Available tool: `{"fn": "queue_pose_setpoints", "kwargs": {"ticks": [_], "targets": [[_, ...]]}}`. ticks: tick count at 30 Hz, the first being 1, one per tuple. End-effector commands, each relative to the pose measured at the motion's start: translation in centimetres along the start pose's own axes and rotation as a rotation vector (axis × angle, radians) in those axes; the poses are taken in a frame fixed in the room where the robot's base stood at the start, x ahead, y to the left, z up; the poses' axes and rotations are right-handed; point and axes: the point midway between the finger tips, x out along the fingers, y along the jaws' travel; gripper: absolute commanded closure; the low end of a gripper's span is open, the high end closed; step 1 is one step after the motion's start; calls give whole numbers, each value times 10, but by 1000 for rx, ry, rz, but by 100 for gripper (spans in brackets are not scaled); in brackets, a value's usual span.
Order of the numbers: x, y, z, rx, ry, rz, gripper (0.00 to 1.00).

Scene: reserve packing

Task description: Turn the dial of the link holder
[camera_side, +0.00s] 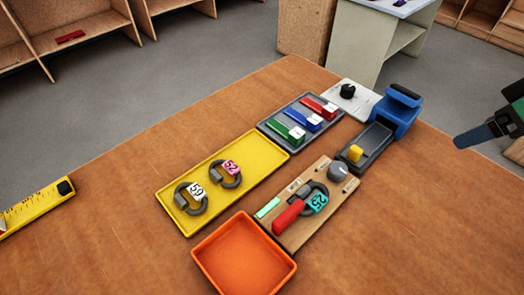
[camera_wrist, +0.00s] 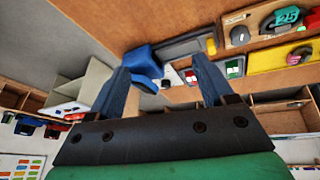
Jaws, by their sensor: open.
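The link holder (camera_side: 326,216) is a wooden board on the table in the side view, with a round grey dial (camera_side: 338,172) at its far end. A dark grey link with a teal tag marked 25 (camera_side: 316,200) sits on it, beside a red handle (camera_side: 288,215). In the wrist view the dial (camera_wrist: 238,32) and the teal tag (camera_wrist: 287,16) show at the upper right. My gripper (camera_side: 460,141) is at the right edge of the side view, apart from the holder. Its blue fingers (camera_wrist: 160,72) are spread in the wrist view with nothing held between them.
A yellow tray (camera_side: 240,150) holds links tagged 59 and 52. An orange tray (camera_side: 243,255) is in front. A grey tray (camera_side: 268,128) holds green, blue and red pieces. A blue device (camera_side: 395,110) and a white plate with a black knob (camera_side: 347,91) stand behind the holder.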

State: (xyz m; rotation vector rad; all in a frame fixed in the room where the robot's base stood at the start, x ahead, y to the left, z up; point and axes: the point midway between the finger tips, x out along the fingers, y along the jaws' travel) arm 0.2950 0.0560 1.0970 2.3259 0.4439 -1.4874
Motion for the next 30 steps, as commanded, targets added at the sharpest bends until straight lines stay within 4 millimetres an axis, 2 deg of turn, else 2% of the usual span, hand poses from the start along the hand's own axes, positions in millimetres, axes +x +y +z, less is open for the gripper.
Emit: {"fn": "queue_pose_setpoints", "kwargs": {"ticks": [1, 6, 10, 15, 20, 30], "targets": [[6, -11, -15, -100, -34, -30, 25], [33, -51, -50, -437, -146, -131, 25], [58, -87, -66, -679, -220, -208, 25], [83, -123, -72, -900, -283, -282, 25], [95, -137, -71, -985, -307, -312, 25], [134, -143, -55, -991, -309, -314, 25]]}}
